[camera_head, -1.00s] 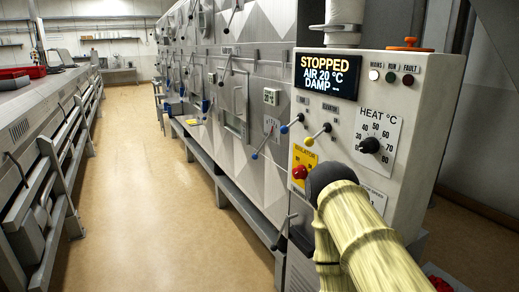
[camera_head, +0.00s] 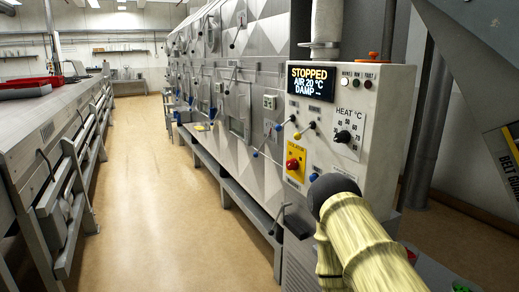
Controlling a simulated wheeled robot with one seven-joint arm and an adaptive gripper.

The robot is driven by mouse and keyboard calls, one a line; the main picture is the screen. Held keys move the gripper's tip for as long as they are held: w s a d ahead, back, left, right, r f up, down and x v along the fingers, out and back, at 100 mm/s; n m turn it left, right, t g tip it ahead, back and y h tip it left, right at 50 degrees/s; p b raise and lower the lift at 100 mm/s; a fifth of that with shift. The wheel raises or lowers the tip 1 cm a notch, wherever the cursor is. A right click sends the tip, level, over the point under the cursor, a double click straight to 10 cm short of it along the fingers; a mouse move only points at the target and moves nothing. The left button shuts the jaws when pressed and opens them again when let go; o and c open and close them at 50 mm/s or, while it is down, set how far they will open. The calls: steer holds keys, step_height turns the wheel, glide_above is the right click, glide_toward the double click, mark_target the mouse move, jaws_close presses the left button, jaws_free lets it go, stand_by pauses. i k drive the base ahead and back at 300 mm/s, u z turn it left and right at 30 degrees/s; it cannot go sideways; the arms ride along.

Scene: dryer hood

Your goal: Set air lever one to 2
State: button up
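Several levers show on the dryer's long grey side and its control box; I cannot read which is air lever one or its setting. Another lever with a blue end (camera_head: 262,146) is on the dryer side just left of the box. A dark-handled lever (camera_head: 232,76) is higher up, farther along. My pale yellow, dark-jointed arm rises in front of the box's lower part. My gripper is not visible.
The box also bears a HEAT knob (camera_head: 343,136) and a red knob on a yellow isolator plate (camera_head: 292,163). A rail and ledge (camera_head: 238,198) run along the dryer's foot. The aisle floor (camera_head: 165,200) is clear. A long bench (camera_head: 30,150) lines the left.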

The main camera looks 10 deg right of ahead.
mark_target(255, 155)
steer(key=u, duration=0.75)
steer(key=i, duration=2.45)
steer(key=z, duration=0.75)
